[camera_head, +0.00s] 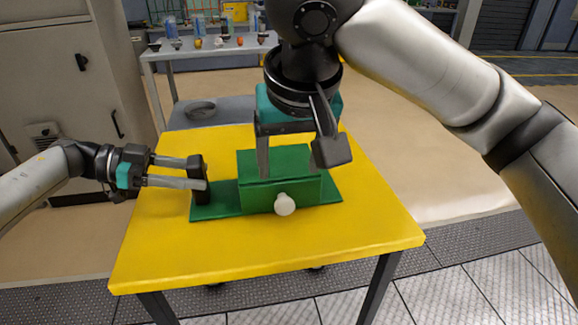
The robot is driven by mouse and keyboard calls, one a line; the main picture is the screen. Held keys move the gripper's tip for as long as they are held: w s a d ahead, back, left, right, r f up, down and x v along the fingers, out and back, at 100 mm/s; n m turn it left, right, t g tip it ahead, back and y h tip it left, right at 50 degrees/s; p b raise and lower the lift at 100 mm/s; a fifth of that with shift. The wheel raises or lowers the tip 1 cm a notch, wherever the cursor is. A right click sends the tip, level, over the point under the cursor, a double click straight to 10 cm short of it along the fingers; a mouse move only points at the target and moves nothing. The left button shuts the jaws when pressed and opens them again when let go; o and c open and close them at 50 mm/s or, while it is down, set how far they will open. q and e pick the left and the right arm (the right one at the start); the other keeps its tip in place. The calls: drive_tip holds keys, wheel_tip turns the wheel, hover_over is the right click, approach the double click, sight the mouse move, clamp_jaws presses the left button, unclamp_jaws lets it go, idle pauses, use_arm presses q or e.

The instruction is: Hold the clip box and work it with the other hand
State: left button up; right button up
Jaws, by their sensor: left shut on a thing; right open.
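The green clip box (255,198) sits on a flat green base plate (224,203) on the yellow table. A round white knob (285,204) sticks out of its front face. A dark upright grip (201,192) stands at the left end of the plate. My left gripper (198,174) reaches in from the left and is shut on this dark grip. My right gripper (297,158) points down from above, open, with one finger at each side of the box's upper part. I cannot tell if its fingers touch the box. The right arm hides part of the view behind the box.
The yellow table (250,246) is clear in front of the box and to its right. A grey bench (215,52) with several small items stands behind. A grey cabinet (55,95) is at the left. A dark ring-shaped thing (200,109) lies on a low grey surface behind the table.

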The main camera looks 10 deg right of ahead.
idle(0.4)
use_arm(q)
drive_tip(key=o, duration=1.3)
drive_tip(key=v, duration=1.2)
